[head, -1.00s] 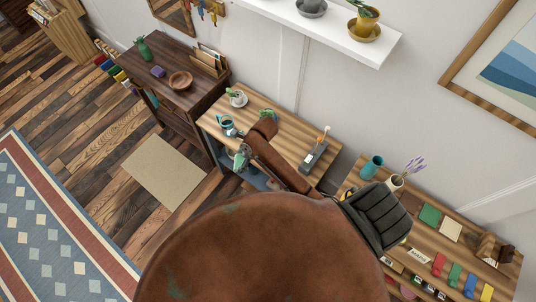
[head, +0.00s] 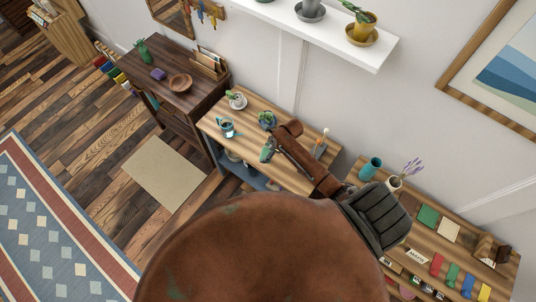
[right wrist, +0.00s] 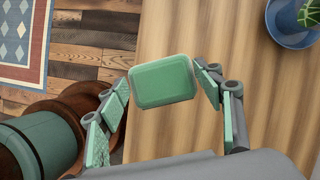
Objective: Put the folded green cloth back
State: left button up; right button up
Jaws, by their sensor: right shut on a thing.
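The folded green cloth (right wrist: 163,82) shows in the right wrist view as a thick light-green pad with rounded corners, between the fingertips of my right gripper (right wrist: 163,90). The gripper is shut on it. In the head view my right gripper (head: 267,152) is over the middle wooden table (head: 292,110), below the plant in the blue pot. The cloth is too small there to tell apart from the green finger pads. The wrist view shows bare tabletop behind the cloth. My left gripper is not in view.
A blue plant pot (head: 267,119), a teal mug (head: 227,128) and a small potted plant (head: 237,99) stand on the middle table. A dark dresser (head: 165,60) is left. The right table (head: 384,185) holds a teal cup (head: 370,168), a flat green square (head: 428,215) and several coloured pieces.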

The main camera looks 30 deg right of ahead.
jog(key=shift+w+d+f, duration=0.15)
jog(key=shift+d+f, duration=0.25)
jog(key=shift+f, duration=1.75)
jog(key=shift+f, duration=0.2)
jog(key=o, duration=0.9)
jog(key=shift+r, duration=0.15)
jog(key=p+v, duration=0.1)
jog(key=v, duration=1.1)
jog(key=shift+d, duration=0.1)
